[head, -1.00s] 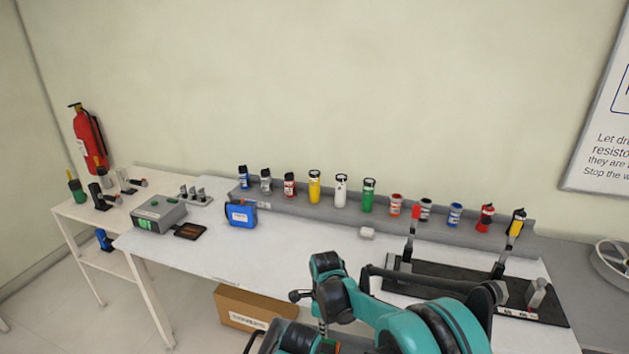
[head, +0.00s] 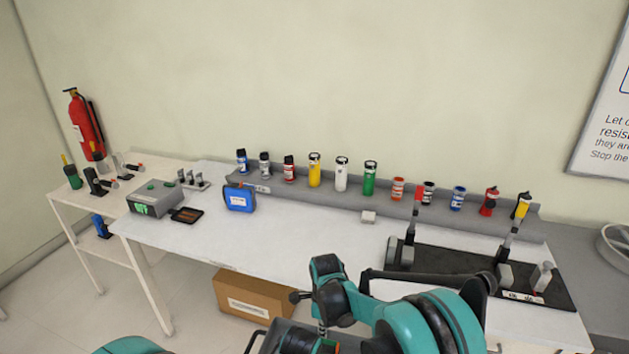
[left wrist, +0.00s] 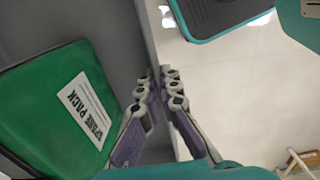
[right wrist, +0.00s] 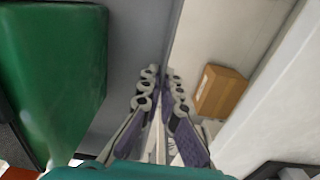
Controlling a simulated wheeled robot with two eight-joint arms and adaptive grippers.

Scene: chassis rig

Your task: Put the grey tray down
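The grey tray (left wrist: 146,40) shows in the left wrist view as a grey floor and wall with a green spare pack (left wrist: 62,105) lying in it. In the right wrist view the tray (right wrist: 138,50) is on the left, with the green pack (right wrist: 55,75) in it. My left gripper (left wrist: 166,82) is closed with its fingers on either side of the tray's wall. My right gripper (right wrist: 160,82) is likewise closed on the tray's wall.
A white workbench (head: 290,245) has clear room at its middle front. A blue case (head: 240,198), a grey-green box (head: 157,200) and a black lever board (head: 470,272) stand on it. Several cans line the back ledge. A cardboard box (head: 255,297) is beneath.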

